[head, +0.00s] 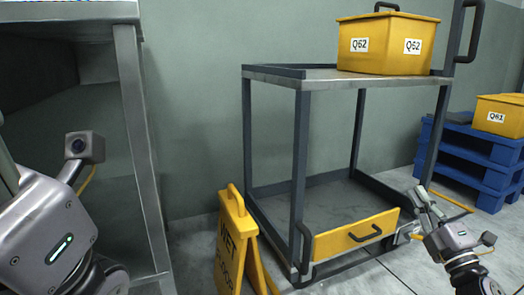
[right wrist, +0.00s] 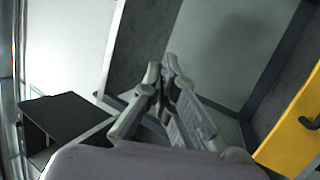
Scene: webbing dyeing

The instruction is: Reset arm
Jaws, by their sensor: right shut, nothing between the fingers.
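My right gripper (head: 424,197) is at the lower right of the head view, in front of the right end of the cart. Its fingers also show in the right wrist view (right wrist: 162,78), shut with nothing between them. In the head view it overlaps the cart's lower right corner; I cannot tell the exact gap. My left wrist (head: 50,235) is at the lower left edge of the head view, near the metal bench. The left fingers do not show.
A metal cart (head: 330,77) carries a yellow Q62 bin (head: 390,45) on top and a yellow panel (head: 350,234) low at its front. A yellow wet-floor sign (head: 229,240) stands left. Blue pallets (head: 463,160) hold a Q61 bin (head: 500,117). A metal bench (head: 130,90) stands left.

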